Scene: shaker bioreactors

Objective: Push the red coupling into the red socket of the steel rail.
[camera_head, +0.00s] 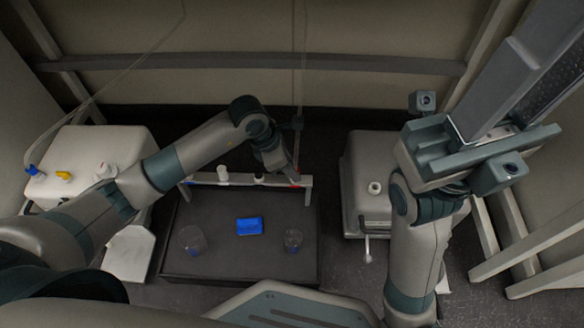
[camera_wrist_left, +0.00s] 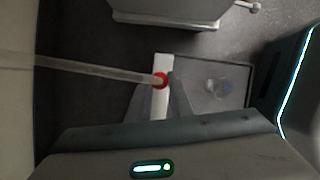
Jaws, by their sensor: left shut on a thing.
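The steel rail (camera_head: 236,179) stands as a raised pale bar along the back of the dark table. Red shows at its right end, at the red socket (camera_head: 295,186). My left gripper (camera_head: 292,178) is right above that end, pointing down, shut on the red coupling. In the left wrist view the red coupling (camera_wrist_left: 160,80) shows as a red ring at the end of a pale hose (camera_wrist_left: 90,68), between the fingertips and over the pale rail (camera_wrist_left: 163,63). The socket is hidden there, and I cannot tell how deep the coupling sits. My right arm is raised at right; its fingertips are not clear.
A blue block (camera_head: 249,226) and two clear vessels (camera_head: 193,240) (camera_head: 292,240) stand on the dark table (camera_head: 225,266). A white unit with coloured fittings (camera_head: 85,160) is at left. Another pale unit (camera_head: 365,170) stands right of the table. The hose hangs behind the rail.

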